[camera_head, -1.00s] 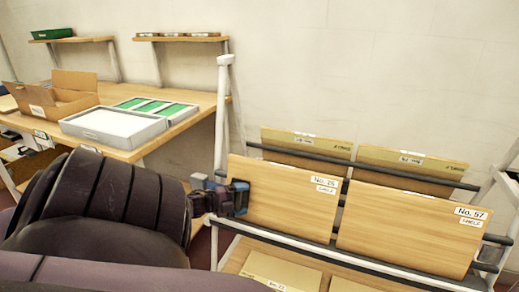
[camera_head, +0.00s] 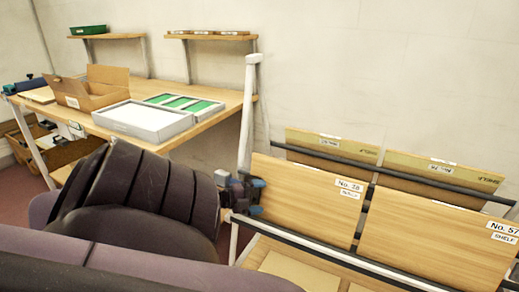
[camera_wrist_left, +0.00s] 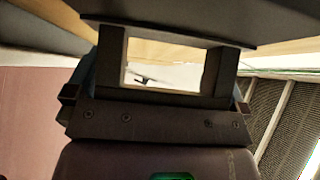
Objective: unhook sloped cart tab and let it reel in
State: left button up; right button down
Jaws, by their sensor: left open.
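The sloped cart (camera_head: 380,274) stands at the lower right, with wooden boards leaning on its rails. My left gripper (camera_head: 257,194) is at the left edge of the front board (camera_head: 300,200), beside the cart's white post. It is open. In the left wrist view its two fingers (camera_wrist_left: 165,68) stand apart, with a bright gap between them. A small dark shape (camera_wrist_left: 148,79) shows through that gap; I cannot tell what it is. I cannot make out the tab or its hook in either view. My right gripper is not in view.
A wooden bench (camera_head: 222,107) stands behind on the left with a cardboard box (camera_head: 92,92) and a grey tray (camera_head: 142,122). A second front board (camera_head: 435,235) and back boards (camera_head: 330,147) fill the cart. The wall above the cart is bare.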

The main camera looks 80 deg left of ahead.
pick_arm(q)
jog(key=s+r+p, duration=0.1)
jog(key=s, duration=0.9)
jog(key=shift+d+r, duration=0.3)
jog(key=shift+d, duration=0.05)
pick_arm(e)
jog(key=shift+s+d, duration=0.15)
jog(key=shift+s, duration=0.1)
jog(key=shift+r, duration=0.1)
